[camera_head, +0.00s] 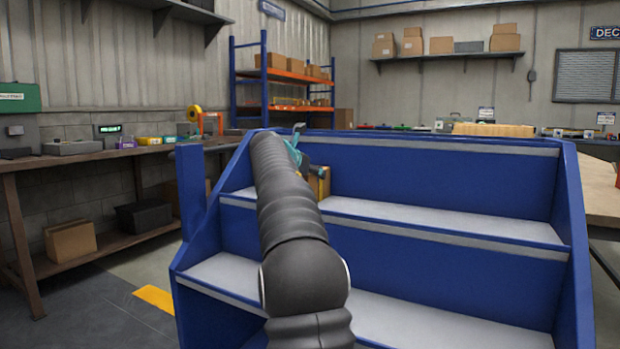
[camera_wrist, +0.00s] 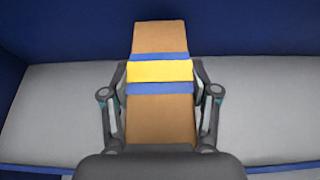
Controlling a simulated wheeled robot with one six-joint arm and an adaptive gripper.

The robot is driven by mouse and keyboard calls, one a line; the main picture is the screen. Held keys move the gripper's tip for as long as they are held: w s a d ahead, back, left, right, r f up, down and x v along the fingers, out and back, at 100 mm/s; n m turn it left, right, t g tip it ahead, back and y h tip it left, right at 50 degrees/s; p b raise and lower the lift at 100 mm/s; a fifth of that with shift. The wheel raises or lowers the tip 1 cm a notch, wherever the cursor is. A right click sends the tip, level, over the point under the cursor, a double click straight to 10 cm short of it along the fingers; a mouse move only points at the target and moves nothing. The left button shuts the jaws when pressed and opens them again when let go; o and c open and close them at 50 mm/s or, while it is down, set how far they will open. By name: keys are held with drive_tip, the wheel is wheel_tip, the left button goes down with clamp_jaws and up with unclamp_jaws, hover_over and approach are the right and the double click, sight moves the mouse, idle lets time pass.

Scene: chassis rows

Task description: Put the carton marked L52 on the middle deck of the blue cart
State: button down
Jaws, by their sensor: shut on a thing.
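My gripper (camera_wrist: 160,76) is shut on a brown carton (camera_wrist: 160,118) with blue bands and a yellow band across it, one finger on each side. No L52 marking is readable. In the head view, a small part of the carton (camera_head: 319,184) shows beside my arm, with my gripper (camera_head: 297,148) mostly hidden. The blue cart (camera_head: 450,180) has stepped grey decks. The carton is at the left part of the middle deck (camera_head: 440,220), in front of its blue back panel. I cannot tell whether it touches the deck.
The middle deck is clear to the right of the carton. The lower deck (camera_head: 420,315) shows no objects. The cart's blue side panels (camera_head: 575,230) stand at both ends. A workbench (camera_head: 100,160) stands at left and a wooden table (camera_head: 595,190) at right.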

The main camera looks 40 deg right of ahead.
drive_tip(key=shift+c, duration=1.4)
unclamp_jaws()
drive_tip(key=shift+s+a+r, duration=0.1)
drive_tip(key=shift+a+r, duration=0.15)
drive_tip(key=v, duration=1.1)
drive_tip(key=shift+a+p, duration=0.15)
drive_tip(key=shift+p, duration=0.15)
drive_tip(key=shift+s+r, duration=0.1)
